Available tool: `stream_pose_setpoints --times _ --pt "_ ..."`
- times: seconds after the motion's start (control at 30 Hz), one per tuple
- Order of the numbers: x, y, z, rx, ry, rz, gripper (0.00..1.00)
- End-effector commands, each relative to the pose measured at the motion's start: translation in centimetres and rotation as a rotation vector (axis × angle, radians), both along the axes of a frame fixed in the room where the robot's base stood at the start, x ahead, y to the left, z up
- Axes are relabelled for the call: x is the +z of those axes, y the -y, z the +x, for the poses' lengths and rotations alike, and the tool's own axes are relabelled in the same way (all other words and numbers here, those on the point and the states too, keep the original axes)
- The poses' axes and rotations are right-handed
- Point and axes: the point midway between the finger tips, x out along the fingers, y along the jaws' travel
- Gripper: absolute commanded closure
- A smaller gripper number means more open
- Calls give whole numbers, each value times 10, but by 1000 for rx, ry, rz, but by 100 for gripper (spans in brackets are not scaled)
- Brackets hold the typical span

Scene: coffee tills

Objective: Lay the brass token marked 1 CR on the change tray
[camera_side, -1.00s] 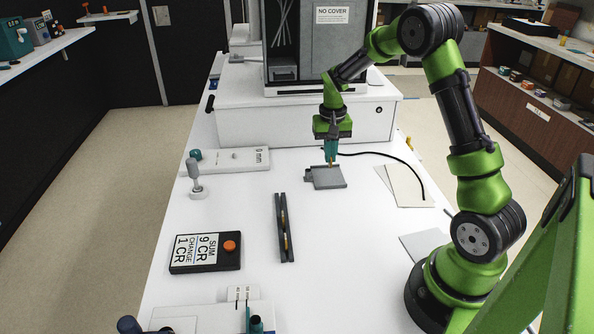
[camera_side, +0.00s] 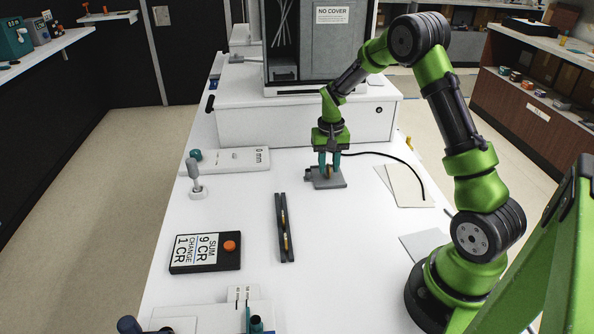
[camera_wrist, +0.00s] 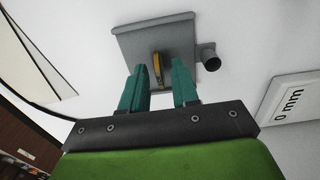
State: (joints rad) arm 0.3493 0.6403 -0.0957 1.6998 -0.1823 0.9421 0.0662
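A small grey tray (camera_side: 339,184) with a short tube at its side lies on the white counter; it also shows in the wrist view (camera_wrist: 132,40). A brass token (camera_wrist: 157,66) appears to stand on edge at the tray, seen nearly edge-on, so its marking cannot be read. It also shows in the side view (camera_side: 329,171). My gripper (camera_side: 329,175) is low over the tray with its teal fingers apart. In the wrist view the token is between the fingers, with a gap on each side.
A dark slotted rail (camera_side: 284,228) holds brass pieces left of the arm's base. A display box (camera_side: 205,252) reads SUM 9 CR, CHANGE 1 CR. A white 0 mm block (camera_side: 238,160) and a handled stamp-like piece (camera_side: 195,178) stand at left. A black cable (camera_side: 395,160) and paper sheets (camera_side: 405,187) lie right.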

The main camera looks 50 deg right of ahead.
Motion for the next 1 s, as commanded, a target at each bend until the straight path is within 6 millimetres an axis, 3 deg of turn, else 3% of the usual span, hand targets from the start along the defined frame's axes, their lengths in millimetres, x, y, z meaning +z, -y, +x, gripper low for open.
stream_pose_setpoints --times 0.33,0.8,1.0 --pt "9 0 1 1 1 -1 70" --pt "102 0 1 0 4 -2 70" --pt "122 -2 1 2 4 -1 70"
